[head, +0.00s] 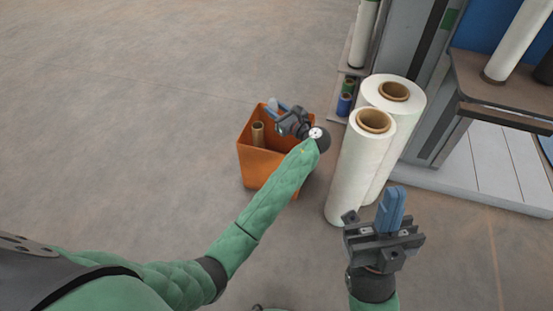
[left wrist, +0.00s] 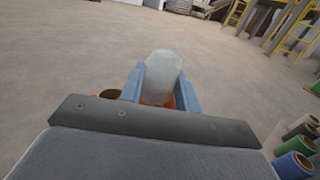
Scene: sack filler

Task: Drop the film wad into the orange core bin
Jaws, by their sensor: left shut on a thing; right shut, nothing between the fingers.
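The orange core bin (head: 262,165) stands on the floor in the middle of the head view, with a brown cardboard core (head: 258,134) upright inside it. My left gripper (head: 279,106) is over the back part of the bin. In the left wrist view its blue fingers are shut on the whitish, translucent film wad (left wrist: 161,75), with a bit of the orange bin showing below and behind it. The wad cannot be made out clearly in the head view. My right gripper (head: 392,208) is shut and empty, in front of the film rolls at the right.
Two tall white film rolls (head: 357,165) stand just right of the bin. A shelf with small green and blue rolls (head: 345,103) and a machine stand behind them. The floor (head: 120,120) left of the bin is clear.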

